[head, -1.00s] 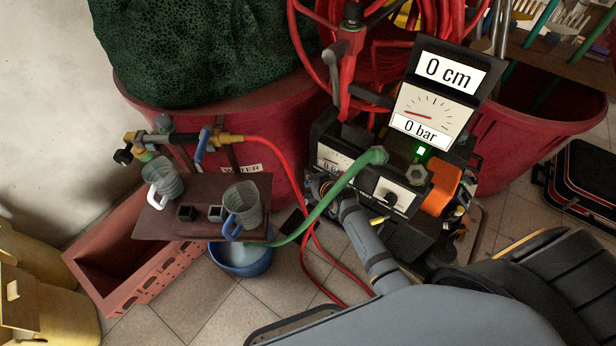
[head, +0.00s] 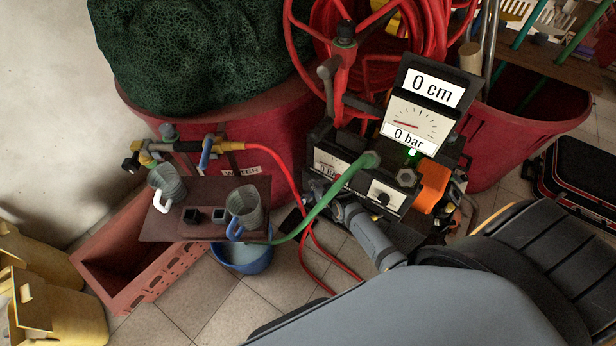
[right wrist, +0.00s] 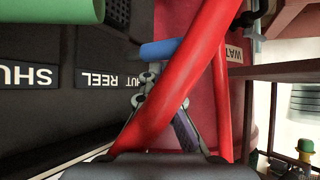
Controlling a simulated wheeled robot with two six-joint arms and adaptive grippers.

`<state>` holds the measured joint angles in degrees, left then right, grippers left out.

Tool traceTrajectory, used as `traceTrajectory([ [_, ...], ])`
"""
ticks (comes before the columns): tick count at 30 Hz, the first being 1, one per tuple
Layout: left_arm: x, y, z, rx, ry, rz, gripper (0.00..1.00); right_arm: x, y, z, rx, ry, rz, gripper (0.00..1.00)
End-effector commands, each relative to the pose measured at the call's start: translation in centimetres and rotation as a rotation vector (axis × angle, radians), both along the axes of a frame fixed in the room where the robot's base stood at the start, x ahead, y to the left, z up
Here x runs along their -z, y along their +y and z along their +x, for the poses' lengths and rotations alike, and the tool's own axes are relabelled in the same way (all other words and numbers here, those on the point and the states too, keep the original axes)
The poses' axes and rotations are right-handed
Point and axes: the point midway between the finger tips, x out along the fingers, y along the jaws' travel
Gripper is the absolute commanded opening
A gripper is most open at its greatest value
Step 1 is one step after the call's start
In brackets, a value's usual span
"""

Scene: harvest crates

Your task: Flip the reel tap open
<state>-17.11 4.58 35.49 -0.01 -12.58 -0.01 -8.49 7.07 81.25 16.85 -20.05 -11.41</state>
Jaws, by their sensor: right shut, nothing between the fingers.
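The reel tap appears in the right wrist view as a blue lever (right wrist: 160,48) beside a dark panel lettered SHUT and REEL (right wrist: 108,80). My right gripper (right wrist: 163,80) is shut and empty, with its fingertips just short of the blue lever. I cannot tell whether they touch. A red hose (right wrist: 175,85) crosses in front of the fingers and hides part of them. In the head view my right gripper (head: 335,203) is low at the front left of the dark pump box (head: 318,150), where the tap is hidden. My left gripper is out of view.
A green hose (head: 325,203) runs from the box front past my right gripper. The red hose (head: 290,180) drops to the floor. A brown shelf (head: 165,225) with two jugs stands left, above a blue bowl (head: 245,262). The display reads 0 cm and 0 bar.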

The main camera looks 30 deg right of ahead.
Motion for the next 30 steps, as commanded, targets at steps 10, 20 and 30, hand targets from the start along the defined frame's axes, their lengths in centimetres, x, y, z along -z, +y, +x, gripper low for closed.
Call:
traceTrajectory([
  [10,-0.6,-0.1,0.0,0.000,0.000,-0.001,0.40,0.2,-0.6,-0.8,0.000,0.005,0.000,0.00],
  [20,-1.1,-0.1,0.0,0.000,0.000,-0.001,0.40,0.2,-0.5,-1.6,0.000,0.007,0.000,0.00],
  [30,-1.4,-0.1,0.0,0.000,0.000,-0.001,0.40,0.3,-0.4,-2.4,0.000,0.007,0.000,0.00],
])
